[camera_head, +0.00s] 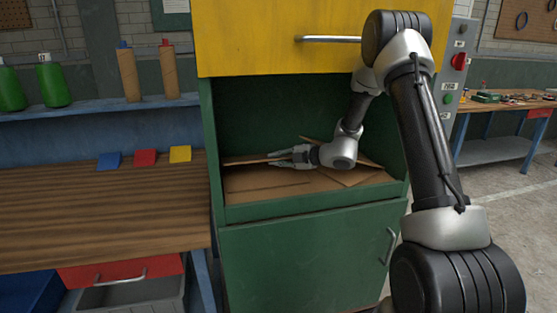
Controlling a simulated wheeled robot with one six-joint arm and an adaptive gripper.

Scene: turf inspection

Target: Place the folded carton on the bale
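The bale (265,185) is a brown layer of flat cardboard on the floor of an open compartment in a green cabinet. My gripper (281,157) reaches into this compartment from the right, low over the cardboard. The folded carton (243,161) shows as a thin, flat brown piece, seen almost edge-on, reaching left from my fingertips. My fingers appear closed on its right end. It lies nearly level just above the bale; I cannot tell whether it touches it. My wrist hides part of the cardboard behind it.
A yellow door (260,40) with a bar handle is above the opening, and a green door (300,260) below. Tilted cardboard (352,176) lies at the compartment's right. A wooden bench (90,215) stands left. A control box (455,75) is at right.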

